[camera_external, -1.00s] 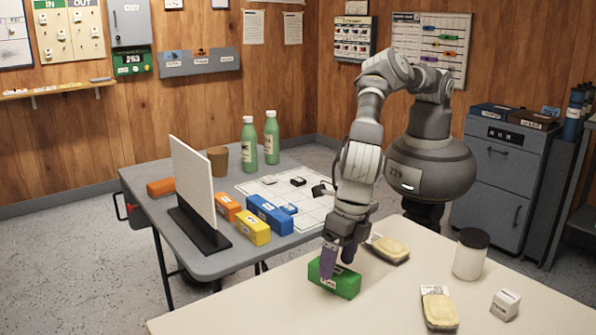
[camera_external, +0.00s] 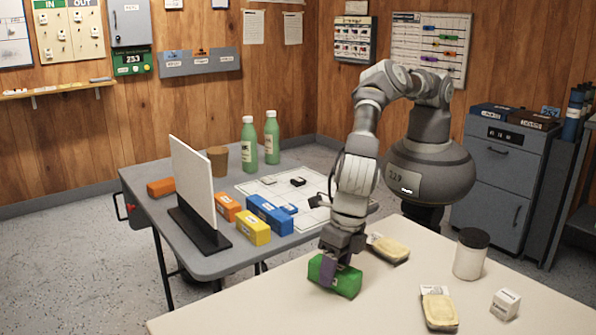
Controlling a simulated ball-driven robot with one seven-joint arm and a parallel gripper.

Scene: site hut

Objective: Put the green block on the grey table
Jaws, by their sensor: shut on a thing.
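The green block (camera_external: 345,282) is on the pale table in the foreground, near its left edge. My gripper (camera_external: 328,274) points down over the block, with its purple fingers shut on it. One finger shows across the near side of the block; the far finger is hidden. The block appears to rest on the pale table, though a small gap is hard to rule out. The grey table (camera_external: 212,265) stands behind and to the left.
The grey table holds a white upright panel (camera_external: 193,182), blue (camera_external: 268,213), yellow (camera_external: 253,227) and orange blocks, a gridded sheet (camera_external: 315,205), a brown cup (camera_external: 218,160) and two green bottles. On the pale table (camera_external: 400,300) are two wrapped packs, a jar (camera_external: 470,256) and a white cube (camera_external: 505,303).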

